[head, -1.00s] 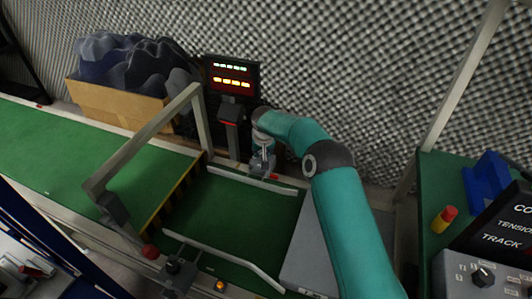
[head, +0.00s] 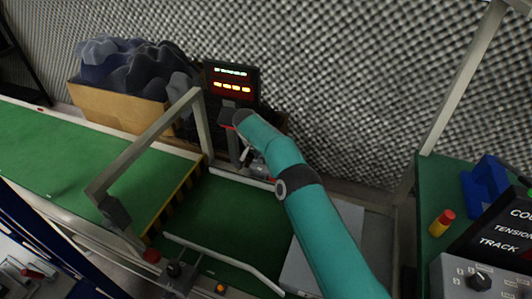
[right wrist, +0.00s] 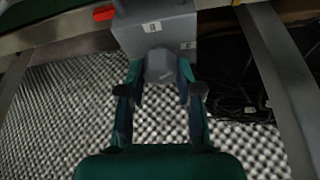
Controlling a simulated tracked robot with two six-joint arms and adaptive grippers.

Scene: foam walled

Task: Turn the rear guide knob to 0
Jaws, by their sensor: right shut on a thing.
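The rear guide knob (right wrist: 160,66), a grey rounded knob, sits on a grey block (right wrist: 155,32) with small white labels in the right wrist view. My right gripper (right wrist: 160,78) is shut on it, one teal finger on each side. The marks on the labels are too small to read surely, and I see no pointer on the knob. In the head view my teal right arm reaches to the rear guide rail (head: 240,180) and partly covers my right gripper (head: 258,167) and the knob. My left gripper is in neither view now.
A lit display (head: 232,82) stands behind the green belt (head: 222,213). A grey frame (head: 150,143) arches over the belt at the left. A front guide rail (head: 225,262) and black knob (head: 174,269) are nearer. A control box (head: 478,278) stands at right.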

